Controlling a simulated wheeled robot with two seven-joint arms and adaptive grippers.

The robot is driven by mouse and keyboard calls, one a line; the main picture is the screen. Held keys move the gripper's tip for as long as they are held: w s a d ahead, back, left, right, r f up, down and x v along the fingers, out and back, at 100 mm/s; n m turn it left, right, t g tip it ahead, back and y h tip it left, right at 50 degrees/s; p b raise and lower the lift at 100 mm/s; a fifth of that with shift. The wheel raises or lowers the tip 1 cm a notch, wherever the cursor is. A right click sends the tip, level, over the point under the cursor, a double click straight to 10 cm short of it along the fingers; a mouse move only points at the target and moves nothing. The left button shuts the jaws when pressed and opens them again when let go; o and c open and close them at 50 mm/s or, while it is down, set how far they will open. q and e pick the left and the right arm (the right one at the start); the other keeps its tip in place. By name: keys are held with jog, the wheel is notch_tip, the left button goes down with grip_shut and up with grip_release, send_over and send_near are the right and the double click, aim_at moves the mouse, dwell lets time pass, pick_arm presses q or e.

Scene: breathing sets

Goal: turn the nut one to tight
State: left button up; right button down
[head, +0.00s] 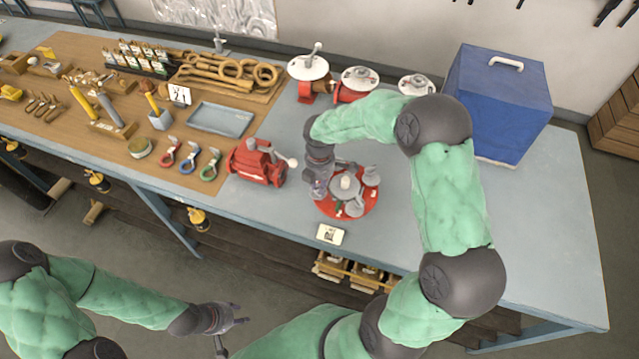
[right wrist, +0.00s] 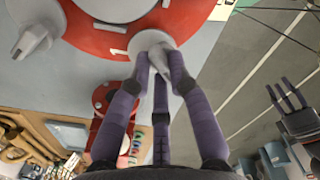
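A round red base (head: 365,208) with grey wing nuts and a grey centre hub (head: 345,184) sits on the bench. In the right wrist view its red rim (right wrist: 95,38) shows, with a white "1" beside the grey wing nut one (right wrist: 152,55). My right gripper (head: 319,188) is at the left side of the base. In the right wrist view its three fingers (right wrist: 157,72) are closed around that nut's wing. Another wing nut (right wrist: 35,35) stands clear at upper left. My left gripper (head: 232,323) is empty, fingers apart, in front of the bench.
A red vise (head: 257,163) stands left of the base, and a small label card (head: 331,234) lies in front. Red and white valve-like devices (head: 357,83) stand behind. A blue box (head: 497,100) is at back right. The bench's right part (head: 545,235) is clear.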

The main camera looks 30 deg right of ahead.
jog(key=shift+m, duration=0.3)
jog(key=m+b, duration=0.2)
jog(key=m, duration=0.1)
jog(key=shift+f+m, duration=0.1)
jog(key=shift+m, duration=0.2)
jog(key=m+b, duration=0.2)
jog(key=m, duration=0.2)
jog(key=shift+d+m, duration=0.15)
jog(key=shift+m, duration=0.15)
jog(key=m+b, duration=0.1)
jog(key=m, duration=0.3)
jog(key=shift+s+b, duration=0.15)
jog(key=shift+b, duration=0.15)
jog(key=shift+m+b, duration=0.65)
jog(key=shift+m, duration=1.55)
jog(key=c, duration=1.1)
grip_release()
jog(key=shift+c, duration=0.2)
